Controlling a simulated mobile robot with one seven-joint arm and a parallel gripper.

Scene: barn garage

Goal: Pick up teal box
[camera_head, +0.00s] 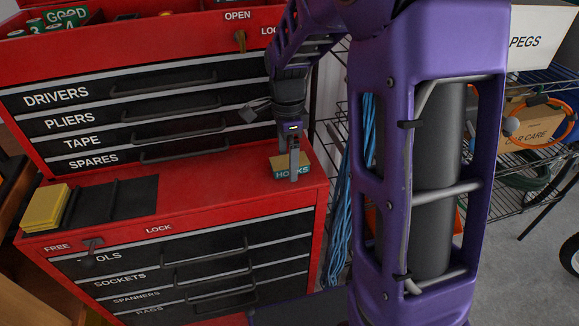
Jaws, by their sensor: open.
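A small box (279,172) with a tan top and a teal front band lettered HOOKS stands on the red ledge of the tool chest, near its right end. My gripper (294,170) points down at the box, and a grey finger crosses in front of the lettering. The gripper is open. The finger hides part of the box front, and I cannot tell whether it touches the box. The second finger is not clearly visible.
The red tool chest (215,195) has labelled drawers above and below the ledge. A yellow stack (45,207) and a black mat (110,200) lie at the ledge's left. A wire rack (500,190) stands at right. The ledge between mat and box is clear.

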